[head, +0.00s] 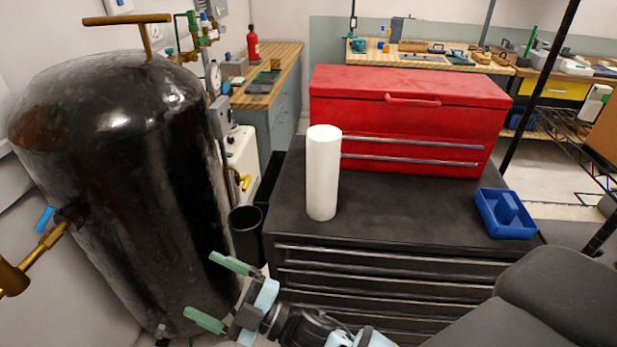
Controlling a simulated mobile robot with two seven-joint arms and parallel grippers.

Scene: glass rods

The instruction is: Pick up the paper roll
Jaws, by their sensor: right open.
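The paper roll (322,175) is a tall white cylinder standing upright on the black top of a drawer cabinet (390,205), in front of a red toolbox. My right gripper (218,292) has green fingers spread wide apart, with nothing between them. It is in front of the cabinet, lower and to the left of the paper roll, clear of it. Its fingers point left toward the black tank. My left gripper is not in the head view.
A large black tank (110,180) with brass fittings fills the left. The red toolbox (405,120) stands behind the roll, and a blue tray (490,226) lies on the cabinet's right side. A black bin (247,235) stands between tank and cabinet.

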